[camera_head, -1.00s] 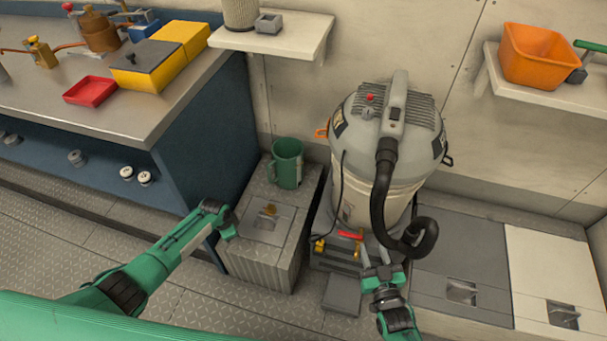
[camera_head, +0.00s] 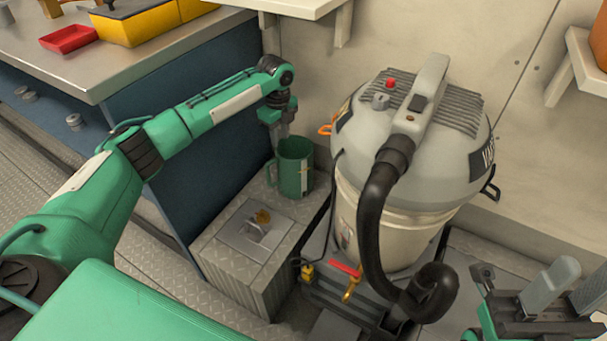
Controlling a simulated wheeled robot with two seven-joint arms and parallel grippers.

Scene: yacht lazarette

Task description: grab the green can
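The green can (camera_head: 296,172), a mug-like container with a handle on its left side, stands upright on a grey box-shaped locker beside the vacuum. My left gripper (camera_head: 279,143) points down at the can's left rear rim, by the handle side. Its fingers are small and partly hidden by the can, so I cannot tell whether they touch it or how far apart they are. My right gripper (camera_head: 566,288) is at the lower right with its two grey fingers apart and nothing between them, away from the can.
A large vacuum (camera_head: 410,150) with a black hose stands right of the can. The grey locker (camera_head: 225,262) has a latch on top. A workbench (camera_head: 95,75) with a red tray (camera_head: 69,39) is at the left. A white shelf (camera_head: 290,7) hangs above the can.

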